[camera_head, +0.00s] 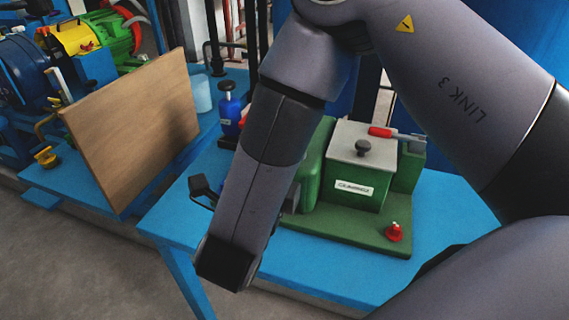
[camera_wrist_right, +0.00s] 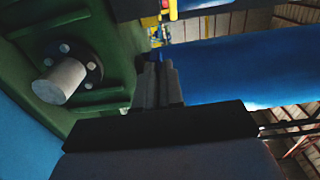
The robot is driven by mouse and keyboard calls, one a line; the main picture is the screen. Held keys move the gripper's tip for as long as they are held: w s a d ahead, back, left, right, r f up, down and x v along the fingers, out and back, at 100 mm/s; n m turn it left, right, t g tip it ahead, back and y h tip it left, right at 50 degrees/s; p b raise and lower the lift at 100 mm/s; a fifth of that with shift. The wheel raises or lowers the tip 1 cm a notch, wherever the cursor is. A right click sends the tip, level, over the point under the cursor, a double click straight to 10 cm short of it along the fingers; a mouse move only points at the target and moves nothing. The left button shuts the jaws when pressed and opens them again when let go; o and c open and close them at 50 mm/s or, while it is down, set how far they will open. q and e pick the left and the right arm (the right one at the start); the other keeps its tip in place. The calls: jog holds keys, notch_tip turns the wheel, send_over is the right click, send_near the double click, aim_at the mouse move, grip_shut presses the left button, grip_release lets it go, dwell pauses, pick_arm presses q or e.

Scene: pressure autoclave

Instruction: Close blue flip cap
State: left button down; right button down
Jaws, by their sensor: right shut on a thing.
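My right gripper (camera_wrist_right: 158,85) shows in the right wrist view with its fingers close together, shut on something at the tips. A small dark blue part (camera_wrist_right: 154,55) shows right at the fingertips and looks like the blue flip cap; its shape and angle are too small and dark to tell. My left gripper is not in view.
A green box-shaped device (camera_head: 360,190) with a grey lid and red knob (camera_head: 394,232) stands on a blue table (camera_head: 310,272). Its green side with a round flange (camera_wrist_right: 72,75) is close to the right gripper. A wooden board (camera_head: 135,130) leans at left.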

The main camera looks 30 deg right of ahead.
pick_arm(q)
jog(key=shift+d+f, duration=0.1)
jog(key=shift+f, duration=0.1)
pick_arm(e)
jog(key=shift+f+t, duration=0.1)
jog(key=shift+t, duration=0.2)
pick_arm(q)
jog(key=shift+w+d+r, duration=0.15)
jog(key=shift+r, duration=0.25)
pick_arm(e)
jog(key=c, duration=1.2)
grip_release()
jog(key=shift+c, duration=0.2)
